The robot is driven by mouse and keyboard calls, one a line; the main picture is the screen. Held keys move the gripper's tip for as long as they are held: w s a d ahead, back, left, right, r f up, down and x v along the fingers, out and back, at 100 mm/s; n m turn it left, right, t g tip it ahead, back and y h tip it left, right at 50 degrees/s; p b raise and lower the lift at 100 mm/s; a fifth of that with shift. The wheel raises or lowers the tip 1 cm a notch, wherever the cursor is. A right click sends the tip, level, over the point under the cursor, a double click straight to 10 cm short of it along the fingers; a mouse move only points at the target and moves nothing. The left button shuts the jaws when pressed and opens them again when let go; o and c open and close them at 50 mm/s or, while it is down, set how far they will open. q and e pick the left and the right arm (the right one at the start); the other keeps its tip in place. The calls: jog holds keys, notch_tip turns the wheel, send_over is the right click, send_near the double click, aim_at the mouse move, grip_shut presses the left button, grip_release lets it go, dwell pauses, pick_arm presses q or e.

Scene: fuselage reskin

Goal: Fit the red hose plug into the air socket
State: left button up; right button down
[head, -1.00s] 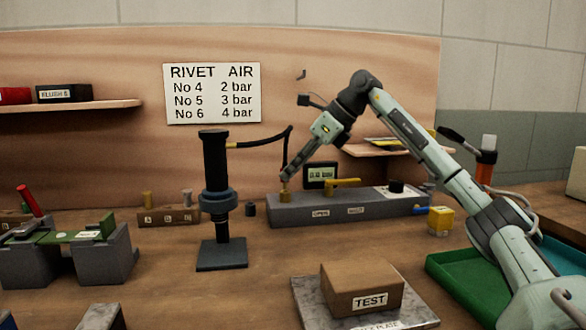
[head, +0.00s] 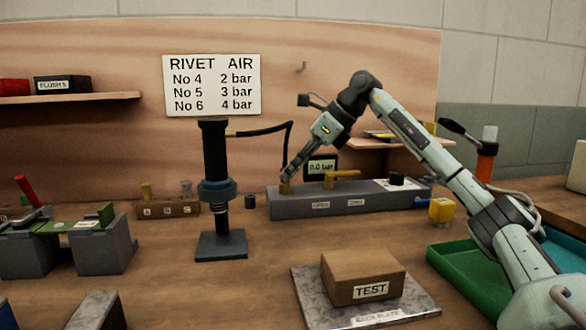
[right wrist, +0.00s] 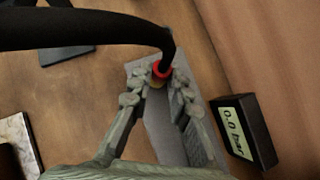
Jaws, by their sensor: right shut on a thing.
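My right gripper (head: 287,176) is shut on the red hose plug (right wrist: 160,69) at the left end of the grey air block (head: 300,206). In the right wrist view my fingers (right wrist: 157,86) sit either side of the plug, at the end of the black hose (right wrist: 90,27). The brass air socket (head: 285,188) is right under my fingertips, and its brass shows just below the red ring in the wrist view (right wrist: 155,84). I cannot tell whether the plug is seated or only resting on it. My left gripper is not in view.
The dark rivet tool (head: 214,160) stands left of the block, with the hose running from it. A TEST box (head: 362,276) and green tray (head: 455,285) lie in front.

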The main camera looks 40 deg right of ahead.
jog(key=shift+f, duration=0.25)
jog(key=c, duration=1.3)
grip_release()
jog(key=shift+c, duration=0.2)
jog(key=shift+p+v, duration=0.9)
jog(key=shift+v, duration=1.6)
